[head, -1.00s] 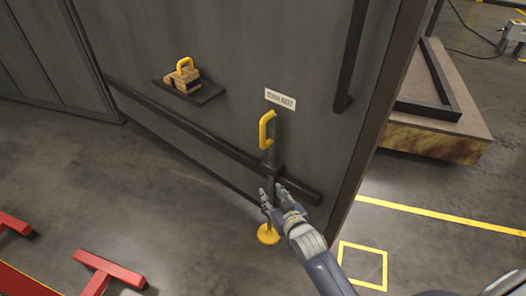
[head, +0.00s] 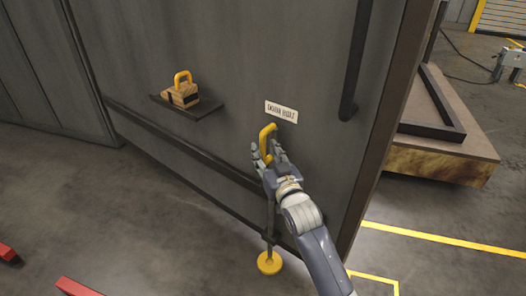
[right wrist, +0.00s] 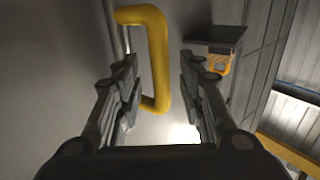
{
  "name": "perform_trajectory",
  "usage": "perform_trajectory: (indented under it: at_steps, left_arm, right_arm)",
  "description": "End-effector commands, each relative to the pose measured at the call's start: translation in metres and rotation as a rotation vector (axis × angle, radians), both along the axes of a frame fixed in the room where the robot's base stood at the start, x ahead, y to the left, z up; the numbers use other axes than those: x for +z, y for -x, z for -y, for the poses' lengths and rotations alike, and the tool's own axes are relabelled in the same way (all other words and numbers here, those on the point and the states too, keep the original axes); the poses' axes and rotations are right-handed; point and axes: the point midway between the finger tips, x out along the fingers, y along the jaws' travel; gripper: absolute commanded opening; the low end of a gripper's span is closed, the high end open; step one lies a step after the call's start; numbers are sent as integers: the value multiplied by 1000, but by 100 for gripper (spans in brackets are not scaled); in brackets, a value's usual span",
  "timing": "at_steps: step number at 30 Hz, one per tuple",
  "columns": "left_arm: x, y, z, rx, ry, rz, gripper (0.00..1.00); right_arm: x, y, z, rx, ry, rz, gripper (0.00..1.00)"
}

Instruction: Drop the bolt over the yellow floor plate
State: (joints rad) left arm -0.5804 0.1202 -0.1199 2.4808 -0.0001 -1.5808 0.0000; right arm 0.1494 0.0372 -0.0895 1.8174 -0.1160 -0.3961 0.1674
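The door bolt hangs upright on the grey door, with a yellow handle (head: 266,140) at its top and a dark rod (head: 269,222) running down. The round yellow floor plate (head: 269,263) lies on the floor at the rod's lower end; whether the rod touches it I cannot tell. My right gripper (head: 265,158) is at the handle. In the right wrist view the yellow handle (right wrist: 158,60) stands between the two spread fingers of the open gripper (right wrist: 160,95), apart from both. My left gripper is not in view.
A small shelf (head: 207,108) on the door holds a wooden block with a yellow handle (head: 183,92). A white label (head: 281,111) is above the bolt. A dark vertical bar (head: 356,65) is to the right. Red stands (head: 75,287) are at the lower left.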

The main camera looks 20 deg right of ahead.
Motion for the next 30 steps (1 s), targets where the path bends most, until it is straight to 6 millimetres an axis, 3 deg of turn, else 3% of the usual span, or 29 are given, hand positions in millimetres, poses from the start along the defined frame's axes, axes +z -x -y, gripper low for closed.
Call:
perform_trajectory:
  at_steps: [6,16,21,27,30]
  left_arm:
    - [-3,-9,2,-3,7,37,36]
    - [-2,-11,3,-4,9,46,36]
    - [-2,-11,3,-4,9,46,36]
    - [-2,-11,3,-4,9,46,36]
    - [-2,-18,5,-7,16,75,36]
  right_arm:
    - [-1,-22,-1,0,0,0,36]
    - [0,-25,-1,0,0,-1,36]
    - [0,-25,-1,0,0,-1,0]
    - [-3,-25,-1,0,0,-2,0]
    - [-17,-25,-1,0,-1,-5,0]
